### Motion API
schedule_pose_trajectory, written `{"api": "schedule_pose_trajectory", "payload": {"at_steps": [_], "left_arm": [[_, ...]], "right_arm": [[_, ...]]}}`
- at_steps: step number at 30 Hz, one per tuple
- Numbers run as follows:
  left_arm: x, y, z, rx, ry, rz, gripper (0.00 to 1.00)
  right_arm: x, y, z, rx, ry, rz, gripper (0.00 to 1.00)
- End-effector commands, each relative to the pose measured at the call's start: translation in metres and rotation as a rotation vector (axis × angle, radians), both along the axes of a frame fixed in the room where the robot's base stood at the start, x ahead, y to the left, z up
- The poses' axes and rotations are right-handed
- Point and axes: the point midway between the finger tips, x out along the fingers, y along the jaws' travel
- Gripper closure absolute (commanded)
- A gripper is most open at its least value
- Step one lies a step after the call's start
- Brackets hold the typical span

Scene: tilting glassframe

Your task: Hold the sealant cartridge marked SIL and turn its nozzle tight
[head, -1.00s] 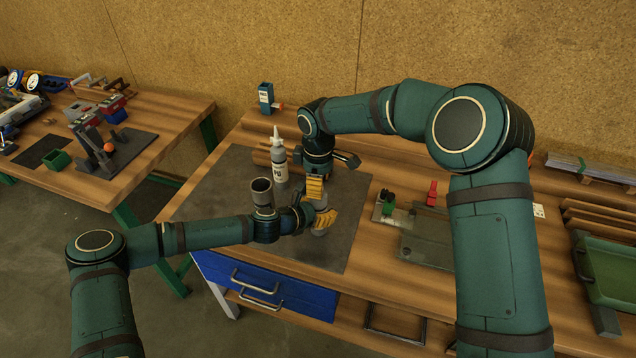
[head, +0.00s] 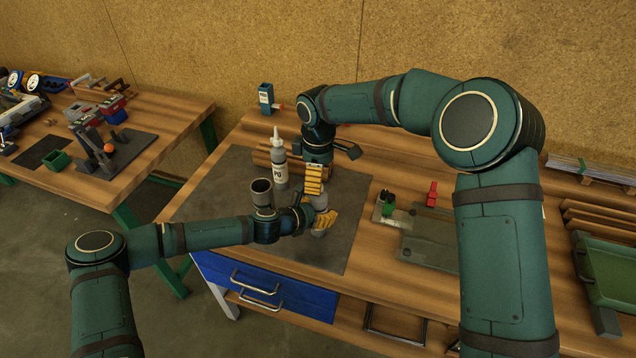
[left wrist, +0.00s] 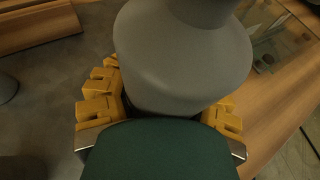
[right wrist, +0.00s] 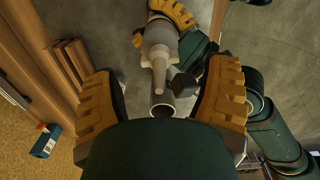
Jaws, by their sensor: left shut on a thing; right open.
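My left gripper (head: 322,221) is shut on a grey cartridge (head: 320,203), held roughly upright over the mat. Its body fills the top of the left wrist view (left wrist: 185,60), between the yellow fingers. I see no SIL lettering on it. In the right wrist view its pale tapering nozzle (right wrist: 160,62) points towards my right gripper (right wrist: 165,105). That gripper is open just above the cartridge, its fingers wide on either side. I cannot tell whether they reach down past the nozzle tip. Another grey cartridge, marked PU (head: 280,168), stands on the mat with a white nozzle.
An open grey tube (head: 262,188) stands close to my left wrist. A blue box (head: 266,97) is at the back. The dark mat (head: 215,205) is bare at left.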

Motion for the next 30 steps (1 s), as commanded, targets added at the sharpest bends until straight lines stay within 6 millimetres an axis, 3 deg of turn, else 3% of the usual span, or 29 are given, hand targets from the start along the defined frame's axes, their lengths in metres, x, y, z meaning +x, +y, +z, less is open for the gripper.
{"api": "schedule_pose_trajectory", "payload": {"at_steps": [6, 12, 18, 29, 30], "left_arm": [[0.000, 0.000, 0.001, -0.001, -0.001, 0.000, 1.00], [0.000, 0.000, 0.001, -0.001, -0.001, 0.000, 1.00], [0.000, 0.000, 0.001, -0.001, -0.001, 0.000, 1.00], [0.000, 0.000, 0.001, -0.001, -0.001, 0.000, 1.00], [0.000, 0.000, 0.001, -0.001, -0.001, 0.000, 0.44]], "right_arm": [[0.000, 0.000, 0.047, 0.002, -0.005, 0.000, 0.24], [0.000, 0.000, 0.077, 0.001, -0.002, -0.001, 0.24], [-0.001, 0.000, 0.088, 0.000, 0.001, 0.000, 0.24], [-0.001, 0.000, 0.089, 0.000, 0.001, 0.000, 0.24], [-0.001, 0.000, 0.089, 0.000, 0.001, 0.000, 0.24]]}}
